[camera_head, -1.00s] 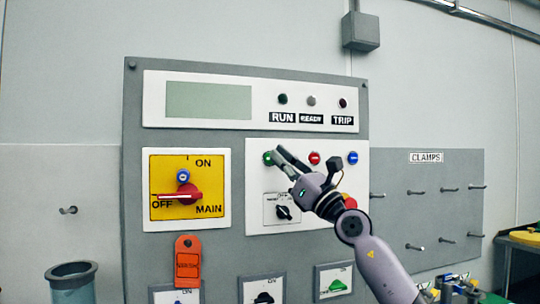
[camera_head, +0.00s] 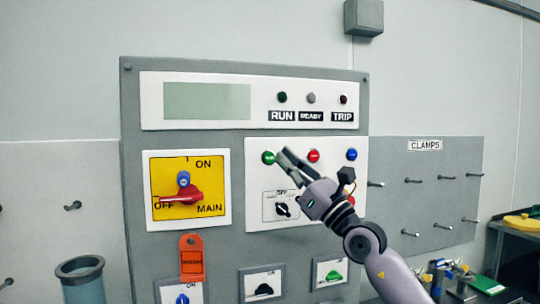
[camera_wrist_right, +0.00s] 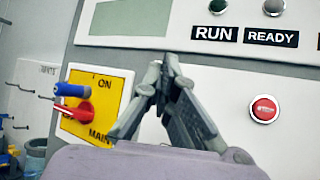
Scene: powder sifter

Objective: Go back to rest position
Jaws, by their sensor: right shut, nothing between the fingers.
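My right gripper (camera_head: 281,156) is shut and empty in front of the control panel, its fingertips beside the green button (camera_head: 268,157) in the head view. In the right wrist view the fingertips of the right gripper (camera_wrist_right: 160,75) meet in front of the panel, between the yellow switch plate and the red button (camera_wrist_right: 264,109). I cannot tell whether they touch the panel. My left gripper is not in view.
The grey control panel (camera_head: 134,200) carries a display (camera_head: 207,101), a yellow main switch plate (camera_head: 214,172) with a red handle, and an orange tag (camera_head: 191,258). A clamp board (camera_head: 460,190) with pegs is at right. A blue-grey cylinder (camera_head: 83,285) stands lower left.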

